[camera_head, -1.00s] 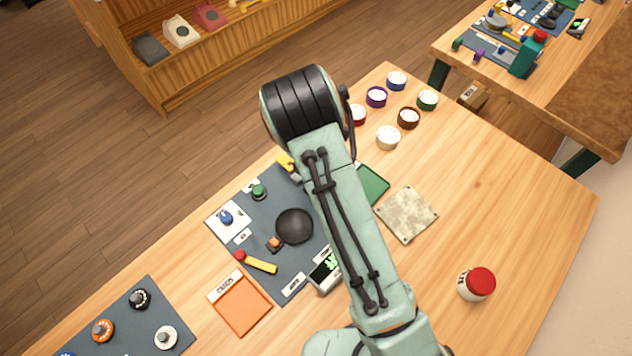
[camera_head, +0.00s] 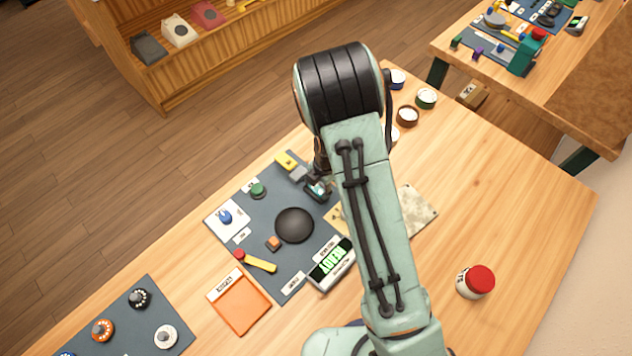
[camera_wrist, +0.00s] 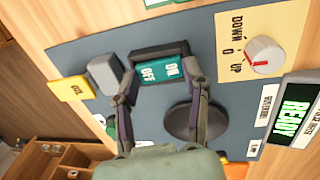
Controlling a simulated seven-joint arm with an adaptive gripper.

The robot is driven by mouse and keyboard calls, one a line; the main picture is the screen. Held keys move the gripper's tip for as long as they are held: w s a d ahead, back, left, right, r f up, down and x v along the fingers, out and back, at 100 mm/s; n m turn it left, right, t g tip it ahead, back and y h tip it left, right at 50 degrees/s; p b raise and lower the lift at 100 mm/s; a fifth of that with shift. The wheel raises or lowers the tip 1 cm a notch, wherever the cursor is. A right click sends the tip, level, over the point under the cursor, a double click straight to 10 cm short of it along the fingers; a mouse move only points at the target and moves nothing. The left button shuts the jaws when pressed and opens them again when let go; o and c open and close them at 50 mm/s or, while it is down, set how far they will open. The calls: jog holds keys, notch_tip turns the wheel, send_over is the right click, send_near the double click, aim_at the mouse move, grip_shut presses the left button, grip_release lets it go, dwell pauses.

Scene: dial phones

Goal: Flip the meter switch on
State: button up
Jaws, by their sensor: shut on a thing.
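A teal rocker switch marked ON and OFF (camera_wrist: 158,71) sits in a dark housing on the grey-blue board, in the middle of the wrist view. My gripper (camera_wrist: 162,78) has one finger on each side of it and is shut on it. Which way the rocker is tipped I cannot tell. In the head view my gripper (camera_head: 318,178) is low over the board's upper right part, partly hidden by my arm, with a bit of the switch (camera_head: 318,191) showing. The meter (camera_head: 333,263) has a lit green display reading READY; it also shows in the wrist view (camera_wrist: 295,108).
A beige panel marked DOWN, 0, UP with a red-marked knob (camera_wrist: 263,56) lies right of the switch in the wrist view. A grey block (camera_wrist: 107,74) with a yellow tag is on the left. A black disc (camera_head: 294,225) lies nearby. A red-lidded jar (camera_head: 476,281) stands far right.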

aim_at(327, 200)
dwell(0.4)
jog(key=o, duration=0.9)
jog(key=r, duration=0.4)
jog(key=s+d+r, duration=0.1)
jog(key=r, duration=0.6)
jog(key=shift+s+d+r, duration=0.4)
jog(key=shift+d, duration=0.1)
